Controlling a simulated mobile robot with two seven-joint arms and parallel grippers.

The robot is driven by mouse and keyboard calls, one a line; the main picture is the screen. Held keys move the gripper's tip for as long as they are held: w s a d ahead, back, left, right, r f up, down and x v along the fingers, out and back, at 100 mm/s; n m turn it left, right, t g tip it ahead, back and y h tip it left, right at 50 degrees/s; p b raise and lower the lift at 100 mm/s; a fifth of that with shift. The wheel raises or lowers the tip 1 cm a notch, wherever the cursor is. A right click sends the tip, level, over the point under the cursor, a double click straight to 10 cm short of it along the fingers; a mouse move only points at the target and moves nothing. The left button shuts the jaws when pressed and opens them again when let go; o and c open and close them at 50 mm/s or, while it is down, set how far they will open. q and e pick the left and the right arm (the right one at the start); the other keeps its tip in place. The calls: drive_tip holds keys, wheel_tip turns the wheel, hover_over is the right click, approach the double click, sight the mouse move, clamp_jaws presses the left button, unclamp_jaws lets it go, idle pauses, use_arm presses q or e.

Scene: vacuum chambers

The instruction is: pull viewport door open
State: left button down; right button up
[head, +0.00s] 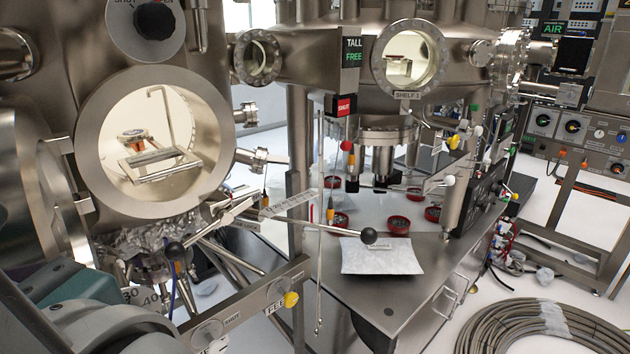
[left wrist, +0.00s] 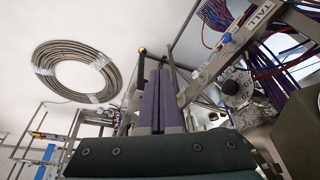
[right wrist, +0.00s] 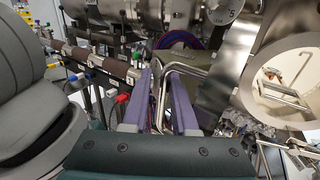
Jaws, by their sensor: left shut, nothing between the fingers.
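The viewport door (head: 40,190) is a thick round steel disc at the left edge of the head view. It stands swung out to the left of the round chamber opening (head: 88,115), so the lit inside shows. In the right wrist view, the opening's rim (right wrist: 243,85) is at the right. My right gripper (right wrist: 161,75) has its purple fingers apart, with a bent steel tube handle (right wrist: 200,73) passing between them. I cannot tell whether they touch it. My left gripper (left wrist: 153,72) is shut and empty, away from the door. Neither gripper's fingers show clearly in the head view.
Inside the chamber is a metal tray frame (head: 165,165). Rods with black ball ends (head: 369,235) stick out below the opening. A steel bench (head: 400,300) with red-rimmed dishes stands at centre right. A coiled hose (head: 540,325) lies on the floor.

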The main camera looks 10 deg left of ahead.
drive_tip(key=shift+w, duration=0.2)
drive_tip(key=shift+d, duration=0.15)
drive_tip(key=s+d, duration=0.1)
drive_tip(key=d, duration=0.8)
drive_tip(key=shift+s+d+b, duration=0.15)
drive_tip(key=shift+d+b, duration=0.1)
drive_tip(key=shift+b, duration=0.2)
